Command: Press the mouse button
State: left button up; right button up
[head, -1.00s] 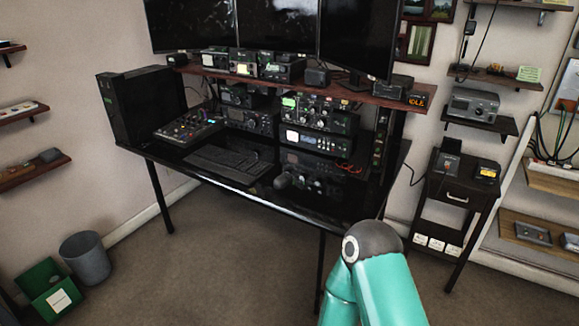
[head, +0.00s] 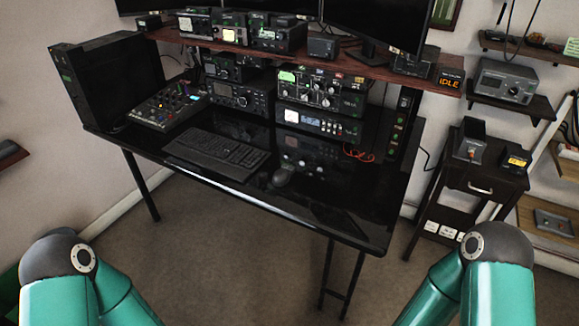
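A dark computer mouse (head: 282,177) lies on the glossy black desk (head: 330,215), to the right of the black keyboard (head: 217,152) and close to the desk's front edge. It is small and its buttons cannot be made out. Teal links of my two arms show at the bottom left and bottom right of the head view, in front of the desk. Neither gripper is in the picture, so nothing of mine is seen near the mouse.
Stacked radios (head: 322,90) stand behind the mouse, with a mixer (head: 167,105) at left. A shelf with monitors (head: 375,30) overhangs the back. A small side table (head: 480,180) stands right. The desk around the mouse is mostly clear.

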aim_at(291, 168)
jog(key=u, duration=0.05)
jog(key=k, duration=0.9)
jog(key=z, duration=0.15)
jog(key=i, duration=1.05)
jog(key=u, duration=0.5)
jog(key=i, duration=0.7)
jog(key=u, duration=0.35)
